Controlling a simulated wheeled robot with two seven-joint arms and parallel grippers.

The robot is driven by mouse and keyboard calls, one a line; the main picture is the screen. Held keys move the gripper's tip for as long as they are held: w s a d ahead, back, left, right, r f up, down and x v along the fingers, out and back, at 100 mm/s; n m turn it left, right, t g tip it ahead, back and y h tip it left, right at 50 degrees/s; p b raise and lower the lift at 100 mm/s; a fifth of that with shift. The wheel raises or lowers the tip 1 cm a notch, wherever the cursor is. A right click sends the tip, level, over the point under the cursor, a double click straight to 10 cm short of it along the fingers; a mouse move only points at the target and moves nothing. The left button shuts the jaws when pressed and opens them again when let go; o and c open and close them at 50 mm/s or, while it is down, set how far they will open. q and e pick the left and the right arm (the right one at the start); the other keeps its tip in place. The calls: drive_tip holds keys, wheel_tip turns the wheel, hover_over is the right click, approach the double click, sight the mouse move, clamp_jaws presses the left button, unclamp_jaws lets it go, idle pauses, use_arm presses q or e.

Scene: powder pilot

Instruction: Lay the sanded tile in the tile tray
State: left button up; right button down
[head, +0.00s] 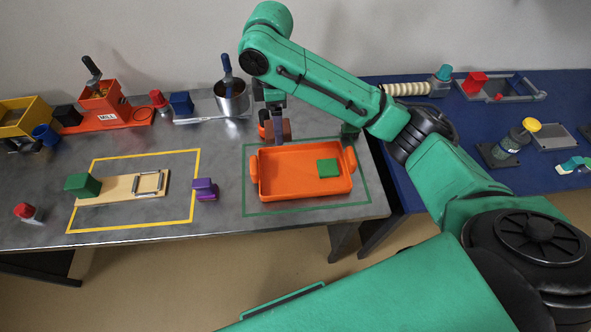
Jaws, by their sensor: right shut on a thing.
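The orange tile tray (255,187) sits inside a green outline on the grey table. A flat green square tile (328,168) lies in its right part. My right gripper (276,122) points down over the tray's back left edge, shut on a small brownish piece (286,130). The piece is held upright, seemingly just above or behind the rim; the exact gap is unclear. I cannot tell from its look whether it is the sanded tile. The tray's left part is bare. My left gripper is not in view.
A wooden clamp board (118,188), green block (83,185) and purple block (205,189) lie left of the tray. A metal pot (231,97) and orange mill (102,108) stand behind. The blue table (450,135) at right holds several items.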

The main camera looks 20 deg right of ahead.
drive_tip(key=b, duration=0.1)
hover_over(283, 174)
drive_tip(key=f, duration=0.4)
drive_tip(key=shift+s+a, duration=0.2)
drive_tip(key=shift+a, duration=0.05)
use_arm(q)
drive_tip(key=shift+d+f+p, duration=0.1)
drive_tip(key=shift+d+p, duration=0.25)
drive_tip(key=shift+p, duration=0.35)
use_arm(e)
drive_tip(key=f, duration=1.4)
drive_tip(key=shift+w+d+f, duration=0.15)
drive_tip(key=shift+d+f, duration=0.1)
drive_tip(key=shift+f, duration=0.1)
unclamp_jaws()
use_arm(q)
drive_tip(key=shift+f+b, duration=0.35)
drive_tip(key=shift+b, duration=0.05)
use_arm(e)
wheel_tip(283, 174, up, 12)
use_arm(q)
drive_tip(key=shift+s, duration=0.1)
